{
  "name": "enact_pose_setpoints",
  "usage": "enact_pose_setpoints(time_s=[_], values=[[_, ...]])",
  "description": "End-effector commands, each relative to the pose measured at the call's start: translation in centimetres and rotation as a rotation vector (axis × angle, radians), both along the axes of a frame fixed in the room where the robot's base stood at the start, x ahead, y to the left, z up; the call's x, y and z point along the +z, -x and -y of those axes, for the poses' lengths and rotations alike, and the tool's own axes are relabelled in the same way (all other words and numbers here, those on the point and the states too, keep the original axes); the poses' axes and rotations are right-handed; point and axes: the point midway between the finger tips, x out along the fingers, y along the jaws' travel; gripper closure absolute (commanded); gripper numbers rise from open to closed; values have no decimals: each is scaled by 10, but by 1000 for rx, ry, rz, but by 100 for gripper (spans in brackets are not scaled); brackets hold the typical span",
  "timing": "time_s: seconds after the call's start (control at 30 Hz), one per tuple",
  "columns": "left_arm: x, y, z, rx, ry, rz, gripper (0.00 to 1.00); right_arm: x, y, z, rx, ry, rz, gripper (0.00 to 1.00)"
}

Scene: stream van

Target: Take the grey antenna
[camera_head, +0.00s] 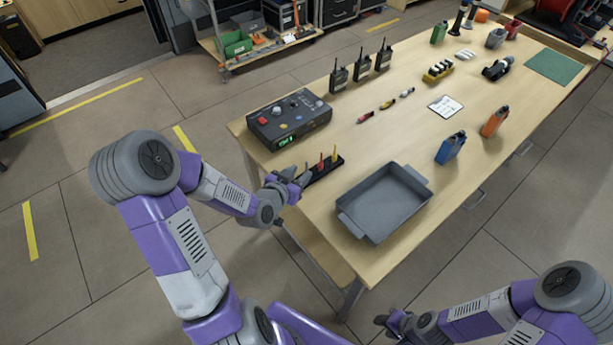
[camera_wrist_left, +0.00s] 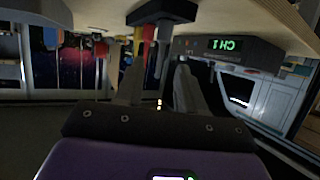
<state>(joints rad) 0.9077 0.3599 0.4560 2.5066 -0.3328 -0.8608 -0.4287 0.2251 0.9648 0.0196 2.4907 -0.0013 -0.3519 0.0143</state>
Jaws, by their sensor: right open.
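A black antenna rack (camera_head: 322,171) stands near the front left edge of the table, with a red antenna (camera_head: 321,162) and a yellow antenna (camera_head: 334,154) upright in it. My left gripper (camera_head: 296,178) is at the rack's near left end. In the left wrist view, which is upside down, the rack (camera_wrist_left: 163,10) is at the top. A grey antenna (camera_wrist_left: 164,33) extends from it between the fingers of my left gripper (camera_wrist_left: 158,80), which look apart. In the head view the grey antenna is hard to tell from the gripper. My right gripper (camera_head: 384,322) is open and empty, low beside the table.
A dark control box (camera_head: 288,120) with a green display stands behind the rack. A grey tray (camera_head: 385,203) is to its right. Several radios, including a blue one (camera_head: 451,148) and an orange one (camera_head: 495,121), stand farther along the table (camera_head: 400,143).

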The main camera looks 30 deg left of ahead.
Motion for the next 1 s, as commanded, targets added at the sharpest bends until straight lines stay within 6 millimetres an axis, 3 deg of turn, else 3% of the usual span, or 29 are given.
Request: enact_pose_setpoints(time_s=[0.33,0.63,0.9,1.0], values=[[-15,-44,0,-1,1,1,61,-10,0,0,0,0,1,57],[-16,-48,0,0,1,0,61,-10,0,0,0,0,1,57],[-16,-48,0,0,0,0,100,-10,0,0,0,0,1,57],[-16,-48,0,0,0,0,100,-10,0,0,0,0,0,57]])
